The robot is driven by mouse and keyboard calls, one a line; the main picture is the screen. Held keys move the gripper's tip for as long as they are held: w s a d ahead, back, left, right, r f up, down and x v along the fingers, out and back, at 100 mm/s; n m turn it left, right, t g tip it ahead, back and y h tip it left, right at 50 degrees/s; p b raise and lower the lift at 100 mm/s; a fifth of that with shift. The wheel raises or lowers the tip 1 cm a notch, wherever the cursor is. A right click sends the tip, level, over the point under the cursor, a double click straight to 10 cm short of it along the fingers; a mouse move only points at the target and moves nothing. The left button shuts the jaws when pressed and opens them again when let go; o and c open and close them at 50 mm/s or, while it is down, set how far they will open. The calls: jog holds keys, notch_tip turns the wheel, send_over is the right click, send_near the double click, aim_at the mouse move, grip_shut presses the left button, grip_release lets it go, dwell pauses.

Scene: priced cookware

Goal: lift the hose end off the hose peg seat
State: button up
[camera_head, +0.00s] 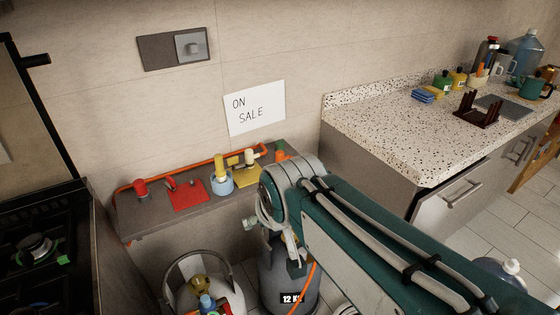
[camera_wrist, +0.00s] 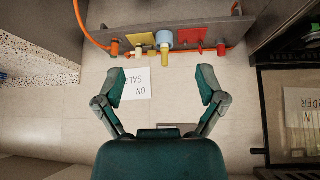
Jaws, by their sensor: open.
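An orange hose (camera_head: 180,165) runs along the back of the grey wall ledge (camera_head: 150,238); it also shows in the wrist view (camera_wrist: 84,28). A red peg-like piece (camera_head: 140,188) stands at the ledge's left end, close to the hose. A blue ring-shaped piece (camera_head: 221,183) with a yellow top stands near the middle. I cannot tell for certain which piece is the hose end or its peg seat. My gripper (camera_wrist: 162,84) is open and empty in the wrist view, apart from the ledge. In the head view my arm hides part of the ledge's right end.
A red plate (camera_head: 188,193) and a yellow plate (camera_head: 246,175) lie on the ledge. A gas cylinder (camera_head: 205,285) stands below it. A stove (camera_head: 40,245) is at left and a speckled counter (camera_head: 400,135) at right. An "ON SALE" sign (camera_head: 254,108) hangs on the wall.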

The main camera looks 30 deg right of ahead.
aim_at(281, 156)
jog(key=w+d+f+m+t+h, duration=0.15)
jog(key=w+d, duration=0.45)
jog(key=w, duration=0.7)
jog(key=w+d+f+t+h, duration=0.1)
jog(key=w+d+f+t, duration=0.15)
jog(key=w+d, duration=0.7)
jog(key=w+d+f+t, duration=0.1)
jog(key=w+d+f, duration=0.4)
jog(key=w+f, duration=0.35)
jog(key=w+d+f+t, duration=0.1)
jog(key=w+d+f, duration=0.4)
jog(key=w+f, duration=0.35)
jog(key=shift+m, duration=0.45)
jog(key=shift+f+x, duration=0.15)
jog(key=shift+x, duration=2.4)
jog(key=shift+f+x, duration=0.15)
jog(key=shift+x, duration=2.35)
jog(key=shift+s+a, duration=0.15)
jog(key=shift+a, duration=0.05)
jog(key=shift+c, duration=0.3)
grip_shut()
